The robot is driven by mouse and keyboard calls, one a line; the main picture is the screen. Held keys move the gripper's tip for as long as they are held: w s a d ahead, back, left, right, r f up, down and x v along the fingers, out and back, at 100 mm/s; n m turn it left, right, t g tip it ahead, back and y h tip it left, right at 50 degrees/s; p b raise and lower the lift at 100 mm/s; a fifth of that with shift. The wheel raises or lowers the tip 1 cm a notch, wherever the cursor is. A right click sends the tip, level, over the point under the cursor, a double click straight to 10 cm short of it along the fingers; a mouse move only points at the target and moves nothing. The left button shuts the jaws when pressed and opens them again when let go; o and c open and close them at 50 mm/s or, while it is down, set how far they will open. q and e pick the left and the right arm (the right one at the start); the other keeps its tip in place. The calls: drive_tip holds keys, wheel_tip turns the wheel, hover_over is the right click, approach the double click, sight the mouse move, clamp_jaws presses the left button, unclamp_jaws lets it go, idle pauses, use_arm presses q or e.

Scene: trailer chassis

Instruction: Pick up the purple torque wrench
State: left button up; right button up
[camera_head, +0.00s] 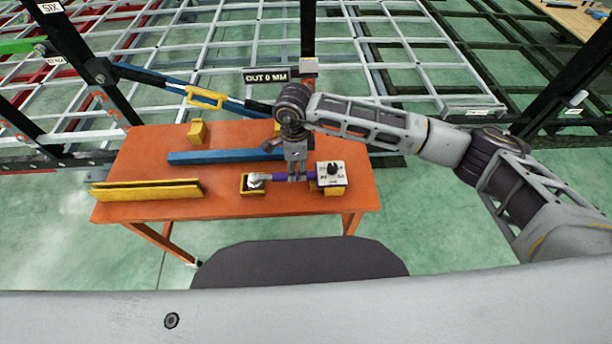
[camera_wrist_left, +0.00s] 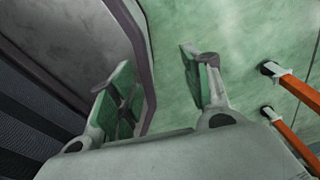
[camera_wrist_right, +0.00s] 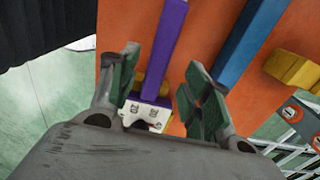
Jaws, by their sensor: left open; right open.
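The purple torque wrench (camera_head: 280,177) lies along the front of the orange table, its silver head at the left by a yellow block and its other end near a white box with a black knob (camera_head: 331,173). My right gripper (camera_head: 297,176) is open with its fingers down at the purple handle; contact cannot be told. My left gripper (camera_wrist_left: 150,70) shows only in the left wrist view, open and empty above the green floor.
The orange table (camera_head: 230,210) also carries a blue bar (camera_head: 225,157), a yellow angled bar (camera_head: 146,189) and small yellow blocks (camera_head: 197,131). A grey frame (camera_head: 220,60) stands behind. In the left wrist view, orange table legs (camera_wrist_left: 290,85) are at the right.

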drive_tip(key=f, duration=0.3)
drive_tip(key=shift+s+d+b, duration=0.15)
drive_tip(key=shift+d+b, duration=0.05)
drive_tip(key=shift+b, duration=0.15)
drive_tip(key=shift+f, duration=0.75)
drive_tip(key=c, duration=0.9)
use_arm(q)
drive_tip(key=shift+w+a+f, duration=0.3)
drive_tip(key=shift+w+f, duration=0.05)
drive_tip(key=shift+f, duration=0.2)
use_arm(e)
drive_tip(key=shift+r, duration=0.1)
clamp_jaws()
